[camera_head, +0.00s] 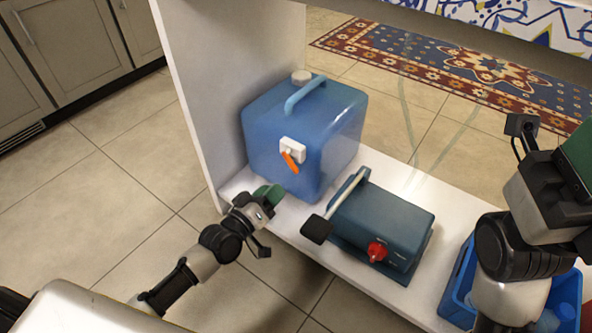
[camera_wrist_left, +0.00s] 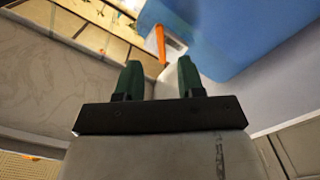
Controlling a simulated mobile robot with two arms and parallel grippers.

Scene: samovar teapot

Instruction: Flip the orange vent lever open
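The orange vent lever (camera_head: 290,162) hangs from a white mount (camera_head: 293,149) on the front of the blue canister (camera_head: 338,140). The lever slants downward. My left gripper (camera_head: 269,194) is below and a little left of the lever, apart from it. In the left wrist view, the two green fingers of my left gripper (camera_wrist_left: 160,78) stand apart with nothing between them. The lever (camera_wrist_left: 160,44) shows just beyond the fingertips, between them. My right gripper (camera_head: 577,152) is only partly in view at the right edge; its fingers are not clear.
The canister stands on a white shelf (camera_head: 375,165) beside a side panel (camera_head: 196,90). A dark teal box (camera_head: 385,222) with a pale handle and red knob (camera_head: 377,251) sits right of it. A blue crate (camera_head: 459,287) holding bottles is at the lower right.

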